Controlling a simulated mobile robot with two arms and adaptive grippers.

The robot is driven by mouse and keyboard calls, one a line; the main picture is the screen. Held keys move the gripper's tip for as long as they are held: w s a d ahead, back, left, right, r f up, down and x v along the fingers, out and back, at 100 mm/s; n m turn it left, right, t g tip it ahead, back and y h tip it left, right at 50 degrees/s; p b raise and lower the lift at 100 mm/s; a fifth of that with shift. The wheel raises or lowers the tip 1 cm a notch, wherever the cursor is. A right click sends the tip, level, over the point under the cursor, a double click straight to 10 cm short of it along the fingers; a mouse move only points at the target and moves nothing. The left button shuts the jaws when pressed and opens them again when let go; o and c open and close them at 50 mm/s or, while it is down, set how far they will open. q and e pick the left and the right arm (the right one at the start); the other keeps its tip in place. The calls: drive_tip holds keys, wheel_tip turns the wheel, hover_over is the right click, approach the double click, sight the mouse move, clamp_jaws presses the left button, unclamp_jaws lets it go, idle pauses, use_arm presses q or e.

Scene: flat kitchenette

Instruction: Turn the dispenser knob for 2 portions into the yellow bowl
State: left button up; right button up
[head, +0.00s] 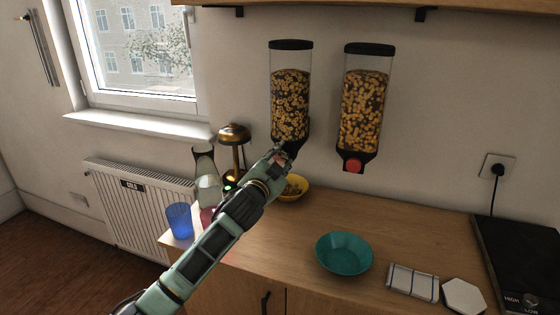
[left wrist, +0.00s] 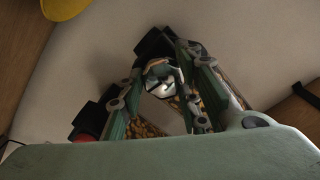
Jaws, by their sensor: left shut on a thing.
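The left dispenser (head: 290,98), filled with ring-shaped cereal, hangs on the wall. My left gripper (head: 286,150) is at its lower end, shut on the knob, which the gripper hides in the head view. In the left wrist view the fingers (left wrist: 162,78) close in front of the dispenser's outlet end. The yellow bowl (head: 303,189) stands on the counter below this dispenser, partly hidden by my arm, with some cereal in it. Its edge also shows in the left wrist view (left wrist: 65,8). My right gripper is not in view.
A second dispenser (head: 363,110) with a red knob (head: 352,166) hangs to the right. A teal bowl (head: 344,254), a striped cloth (head: 413,282) and a white hexagonal tile (head: 463,296) lie on the counter. A blue cup (head: 179,220), glass carafe (head: 206,185) and brass lamp (head: 234,135) stand left.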

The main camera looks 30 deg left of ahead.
use_arm(q)
drive_tip(key=shift+f, duration=0.2)
drive_tip(key=shift+m+p, duration=0.5)
drive_tip(key=shift+m, duration=0.1)
drive_tip(key=shift+m+p, duration=0.8)
drive_tip(key=shift+m, duration=0.4)
drive_tip(key=m+p, duration=0.2)
drive_tip(key=m, duration=0.2)
drive_tip(key=shift+s+a+f+m, duration=0.1)
drive_tip(key=shift+m, duration=0.2)
drive_tip(key=m+p, duration=0.3)
drive_tip(key=m, duration=0.2)
drive_tip(key=shift+a, duration=0.1)
drive_tip(key=m+p, duration=0.1)
drive_tip(key=m, duration=0.2)
drive_tip(key=shift+m, duration=0.3)
drive_tip(key=shift+a+m+p, duration=0.1)
drive_tip(key=shift+m+p, duration=0.2)
drive_tip(key=shift+m, duration=0.1)
drive_tip(key=shift+f, duration=0.1)
